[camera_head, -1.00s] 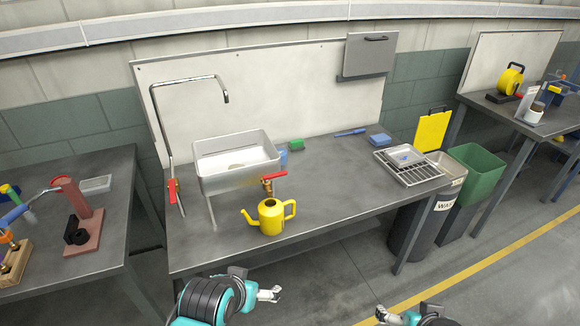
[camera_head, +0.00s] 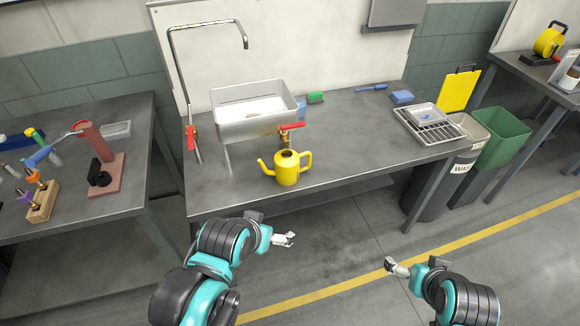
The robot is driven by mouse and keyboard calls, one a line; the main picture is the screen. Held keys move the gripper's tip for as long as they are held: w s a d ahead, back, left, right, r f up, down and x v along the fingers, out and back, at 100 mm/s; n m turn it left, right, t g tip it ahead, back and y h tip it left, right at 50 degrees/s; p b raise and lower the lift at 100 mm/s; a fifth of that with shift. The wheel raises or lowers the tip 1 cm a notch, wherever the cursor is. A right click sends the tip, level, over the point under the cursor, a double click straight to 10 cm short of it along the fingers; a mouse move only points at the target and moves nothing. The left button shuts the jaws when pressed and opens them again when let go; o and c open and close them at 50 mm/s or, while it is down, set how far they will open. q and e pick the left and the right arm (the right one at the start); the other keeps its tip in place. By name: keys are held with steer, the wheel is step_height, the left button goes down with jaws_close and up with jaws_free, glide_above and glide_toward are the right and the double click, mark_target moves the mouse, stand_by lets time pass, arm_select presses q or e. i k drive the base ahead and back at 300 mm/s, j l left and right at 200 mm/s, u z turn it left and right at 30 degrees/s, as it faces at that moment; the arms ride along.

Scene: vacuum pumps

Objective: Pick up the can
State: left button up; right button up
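The can is a yellow watering can (camera_head: 287,168) standing upright on the grey workbench (camera_head: 345,150), near its front edge. Its spout points left and its handle is on the right. It stands below a tap with a red handle (camera_head: 291,127) at the sink. My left gripper (camera_head: 290,239) is in front of the bench, below and apart from the can, and looks empty, with its fingers apart. My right gripper (camera_head: 389,264) is over the floor to the right, apart from everything; its fingers are too small to read.
A metal sink (camera_head: 250,125) stands behind the can, with a tall pipe (camera_head: 180,90) at its left. A dish rack (camera_head: 430,128), blue sponge (camera_head: 402,97) and green sponge (camera_head: 315,97) lie on the bench. Bins (camera_head: 500,138) stand at right. The bench right of the can is clear.

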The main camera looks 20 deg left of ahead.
mark_target(286, 172)
steer(key=i+l+u, duration=0.1)
steer(key=u, duration=0.3)
steer(key=i+l+u, duration=0.1)
steer(key=u, duration=0.3)
steer(key=l+u, duration=0.2)
steer(key=u, duration=0.25)
steer(key=l+u, duration=0.15)
steer(key=u, duration=0.25)
steer(key=l+u, duration=0.2)
steer(key=l, duration=0.55)
steer(key=l+u, duration=0.2)
steer(key=l, duration=0.55)
steer(key=l+u, duration=0.15)
steer(key=l, duration=0.55)
steer(key=k+l+u, duration=0.2)
steer(key=l, duration=1.2)
steer(key=k, duration=0.05)
